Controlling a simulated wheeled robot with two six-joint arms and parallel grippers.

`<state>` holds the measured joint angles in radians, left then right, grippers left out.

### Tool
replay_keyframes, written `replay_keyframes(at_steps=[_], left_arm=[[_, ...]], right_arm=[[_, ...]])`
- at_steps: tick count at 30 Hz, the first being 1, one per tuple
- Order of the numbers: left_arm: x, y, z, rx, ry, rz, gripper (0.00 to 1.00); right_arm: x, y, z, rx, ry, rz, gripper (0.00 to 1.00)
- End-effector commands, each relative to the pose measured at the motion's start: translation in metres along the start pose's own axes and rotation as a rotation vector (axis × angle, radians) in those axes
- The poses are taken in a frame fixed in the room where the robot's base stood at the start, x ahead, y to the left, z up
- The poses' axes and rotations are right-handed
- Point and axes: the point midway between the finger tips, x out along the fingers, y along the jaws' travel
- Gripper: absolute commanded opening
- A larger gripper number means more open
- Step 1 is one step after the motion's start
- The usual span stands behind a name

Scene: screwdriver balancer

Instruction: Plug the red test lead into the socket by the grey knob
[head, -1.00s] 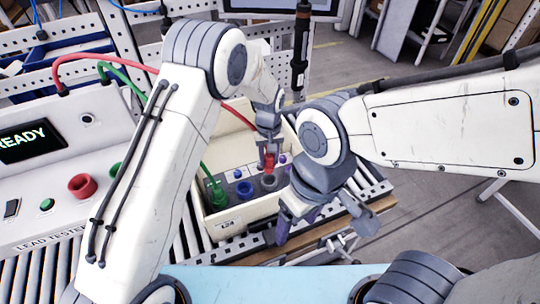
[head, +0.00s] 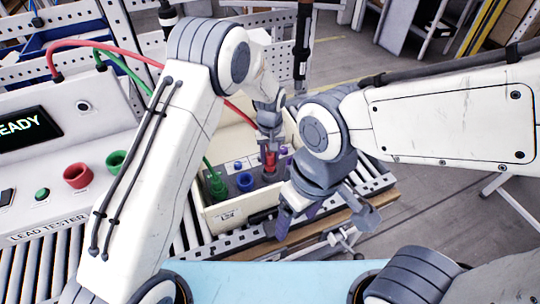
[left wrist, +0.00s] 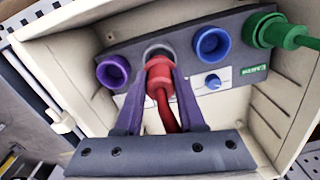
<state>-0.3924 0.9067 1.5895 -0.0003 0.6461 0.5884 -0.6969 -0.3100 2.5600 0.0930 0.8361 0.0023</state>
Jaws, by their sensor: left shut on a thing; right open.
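My left gripper (head: 269,146) is shut on the red test lead's plug (head: 269,160), above the socket panel in the cream box. In the left wrist view, the red plug (left wrist: 159,76) sits between the purple fingers, its front end overlapping the grey-rimmed socket (left wrist: 157,50). I cannot tell if its tip has entered. A purple socket (left wrist: 113,71) and a blue socket (left wrist: 212,44) flank it. A green plug (left wrist: 275,33) is in the end socket. A blue knob (left wrist: 212,82) shows by the blue socket; the grey knob is hidden. My right gripper (head: 325,215) is open and empty, right of the box.
The box (head: 228,213) stands on the roller conveyor; its wall surrounds the panel. The lead tester (head: 65,150) is at the left, with red and green leads arching from it behind my left arm. My right arm crosses the right side.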

Motion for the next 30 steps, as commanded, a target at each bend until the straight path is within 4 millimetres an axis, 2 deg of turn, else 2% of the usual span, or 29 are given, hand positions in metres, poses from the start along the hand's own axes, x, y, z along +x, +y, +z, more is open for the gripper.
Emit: replay_keyframes(at_steps=[30], left_arm=[[0.021,0.000,-0.001,0.000,0.001,0.001,0.00]], right_arm=[[0.015,0.001,0.001,0.000,0.000,0.000,0.73]])
